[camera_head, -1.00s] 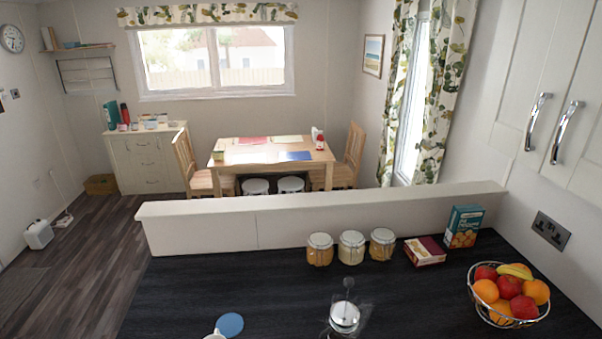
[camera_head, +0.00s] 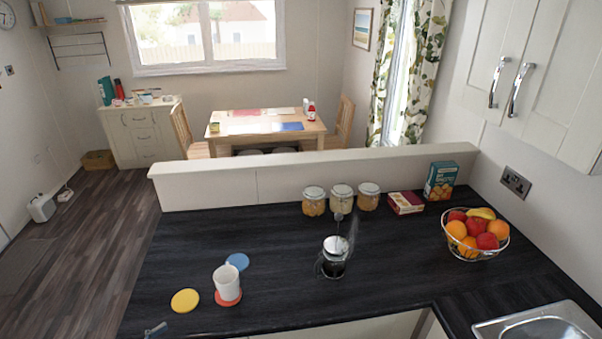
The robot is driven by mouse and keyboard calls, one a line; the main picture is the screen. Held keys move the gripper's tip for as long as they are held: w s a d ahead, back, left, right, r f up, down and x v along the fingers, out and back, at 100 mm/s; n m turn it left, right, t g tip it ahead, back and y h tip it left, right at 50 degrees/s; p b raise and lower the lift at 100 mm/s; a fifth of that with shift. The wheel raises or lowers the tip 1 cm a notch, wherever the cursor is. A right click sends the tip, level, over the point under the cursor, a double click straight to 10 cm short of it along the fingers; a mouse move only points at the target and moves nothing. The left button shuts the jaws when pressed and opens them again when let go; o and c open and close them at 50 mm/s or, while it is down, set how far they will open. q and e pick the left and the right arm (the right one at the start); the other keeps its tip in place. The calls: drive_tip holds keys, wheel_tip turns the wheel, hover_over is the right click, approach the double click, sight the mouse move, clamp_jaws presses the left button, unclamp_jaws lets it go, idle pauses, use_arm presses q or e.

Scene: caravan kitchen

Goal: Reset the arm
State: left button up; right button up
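Neither of my arms can be made out with certainty in the head view. A small grey piece (camera_head: 156,329) shows at the bottom edge, at the left of the dark worktop (camera_head: 400,240). Too little of it shows to tell what it is. A white mug (camera_head: 227,282) stands upright on a red coaster (camera_head: 229,303). A glass cafetiere (camera_head: 333,260) with dark contents and a raised plunger stands on the middle of the worktop, with faint steam beside it.
A yellow coaster (camera_head: 185,300) and a blue coaster (camera_head: 238,261) lie near the mug. Several jars, a red box (camera_head: 405,203) and a blue box (camera_head: 440,181) line the low partition (camera_head: 320,170). A fruit basket (camera_head: 475,235) and sink (camera_head: 538,328) are at right. The centre-right worktop is clear.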

use_arm(q)
drive_tip(key=s+f+n+y, duration=0.2)
drive_tip(key=f+n+y, duration=0.4)
drive_tip(key=n, duration=1.1)
drive_tip(key=s+f+n+y, duration=0.2)
drive_tip(key=f+n+y, duration=0.45)
drive_tip(key=n, duration=0.95)
drive_tip(key=s+d+f+n+g+h, duration=0.2)
drive_tip(key=s+d+f+n+g, duration=0.25)
drive_tip(key=s+d, duration=0.3)
drive_tip(key=s+d+f+n+g+h, duration=0.1)
drive_tip(key=s+d+f+n+g, duration=0.3)
drive_tip(key=s+d+n+g, duration=0.25)
drive_tip(key=s+d+f+m, duration=0.1)
drive_tip(key=s+f+m, duration=0.15)
drive_tip(key=f, duration=2.35)
drive_tip(key=s+a+f+g, duration=0.1)
drive_tip(key=s+a+f, duration=0.1)
drive_tip(key=s+f, duration=1.3)
drive_tip(key=s, duration=0.3)
drive_tip(key=shift+a+g, duration=0.3)
drive_tip(key=shift+a, duration=0.05)
